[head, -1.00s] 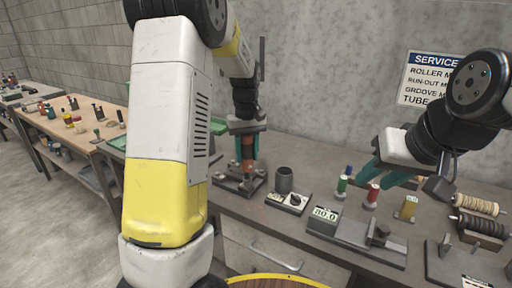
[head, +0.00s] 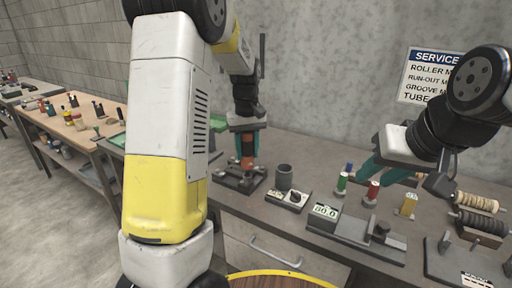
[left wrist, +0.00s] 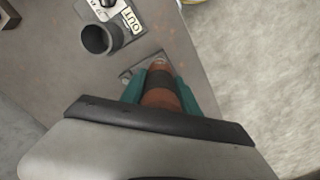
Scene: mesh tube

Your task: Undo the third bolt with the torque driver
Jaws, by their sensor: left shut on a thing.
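My left gripper (head: 247,150) is shut on the torque driver (head: 247,163), which has an orange-brown body. The driver stands about upright over a dark metal fixture plate (head: 226,181) on the bench. In the left wrist view the driver (left wrist: 158,98) shows a dark band and lies between the teal fingers, its far end over the plate (left wrist: 128,77). The third bolt cannot be told apart; the driver's tip and what it touches are too small or hidden. My right gripper (head: 387,172) is open and empty above the bench at the right.
Beside the plate stand a dark cup (head: 284,178) and a small labelled block (head: 293,198). Further right are green (head: 342,183), red (head: 371,191) and yellow (head: 408,205) pieces, a device with a number display (head: 325,210), and wound spools (head: 477,202).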

